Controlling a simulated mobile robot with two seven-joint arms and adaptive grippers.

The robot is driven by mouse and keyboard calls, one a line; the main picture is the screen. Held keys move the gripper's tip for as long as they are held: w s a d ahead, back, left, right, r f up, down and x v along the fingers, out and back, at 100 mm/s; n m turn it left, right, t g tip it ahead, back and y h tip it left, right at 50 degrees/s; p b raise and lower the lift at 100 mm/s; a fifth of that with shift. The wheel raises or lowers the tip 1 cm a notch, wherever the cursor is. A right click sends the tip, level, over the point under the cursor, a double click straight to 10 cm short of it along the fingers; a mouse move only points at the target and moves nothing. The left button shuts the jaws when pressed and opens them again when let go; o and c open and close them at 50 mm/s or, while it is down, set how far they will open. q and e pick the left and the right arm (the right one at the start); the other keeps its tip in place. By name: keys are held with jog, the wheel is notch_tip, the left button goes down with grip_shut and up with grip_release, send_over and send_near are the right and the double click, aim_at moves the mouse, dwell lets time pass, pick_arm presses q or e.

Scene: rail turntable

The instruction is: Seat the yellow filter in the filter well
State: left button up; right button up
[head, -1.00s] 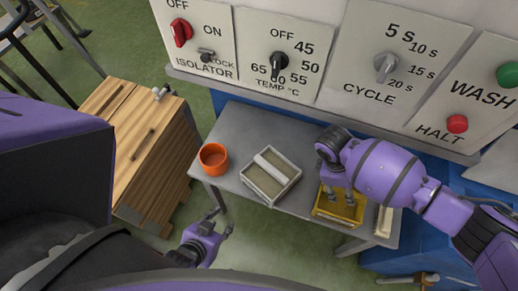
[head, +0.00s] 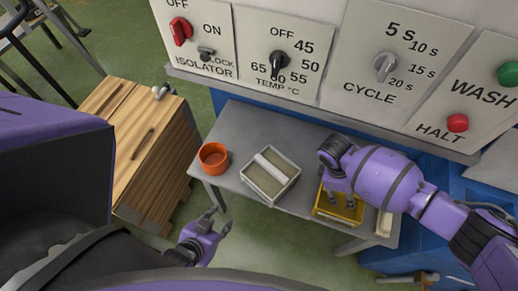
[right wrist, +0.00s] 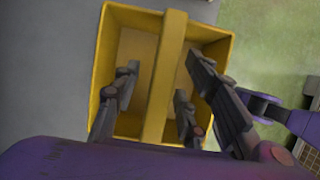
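The yellow filter (head: 338,211), an open-topped box with a bar across its middle, sits near the right end of the grey table. My right gripper (right wrist: 160,77) is over it in the right wrist view, its fingers apart on either side of the yellow bar (right wrist: 166,60). A gap shows between the fingers and the bar. In the head view the right wrist and fingers cover part of the filter. My left gripper (head: 221,219) is open and empty, low in front of the table. I cannot make out the filter well.
A white-rimmed filter box (head: 271,177) with a pale bar and an orange cup (head: 213,158) stand on the grey table (head: 240,135). A pale block (head: 384,222) is right of the yellow filter. The control panel (head: 395,60) rises behind. A wooden cabinet (head: 150,150) stands left.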

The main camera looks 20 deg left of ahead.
grip_shut()
dwell(0.3)
jog(key=shift+r, duration=0.1)
